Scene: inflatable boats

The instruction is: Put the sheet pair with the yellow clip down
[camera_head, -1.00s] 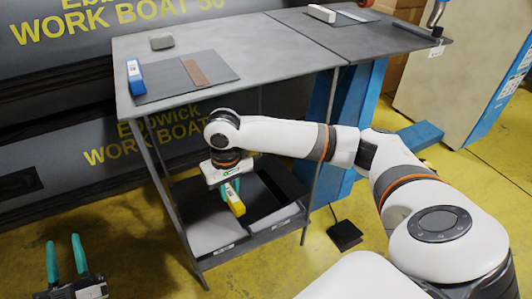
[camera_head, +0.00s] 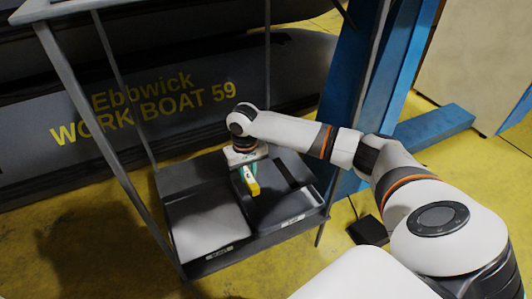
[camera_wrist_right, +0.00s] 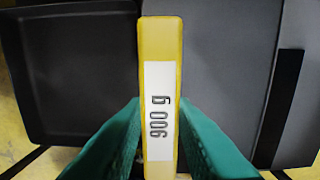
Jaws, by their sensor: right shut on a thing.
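My right gripper (camera_head: 245,168) is over the right-hand part of the lower shelf, shut on the yellow clip (camera_head: 251,183). In the right wrist view its green fingers (camera_wrist_right: 160,140) close on both sides of the yellow clip (camera_wrist_right: 172,40), which has a white "900 g" label. A flat grey sheet (camera_wrist_right: 230,60) with a black strip lies behind and right of the clip. I cannot tell the second sheet apart, nor whether the sheets touch the tray floor. My left gripper is out of view.
The lower shelf has a left tray (camera_head: 208,250) and a right tray (camera_head: 292,222), each with a front label. Thin table legs (camera_head: 100,125) and a blue post (camera_head: 360,75) stand around it. A grey boat (camera_head: 50,165) is behind.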

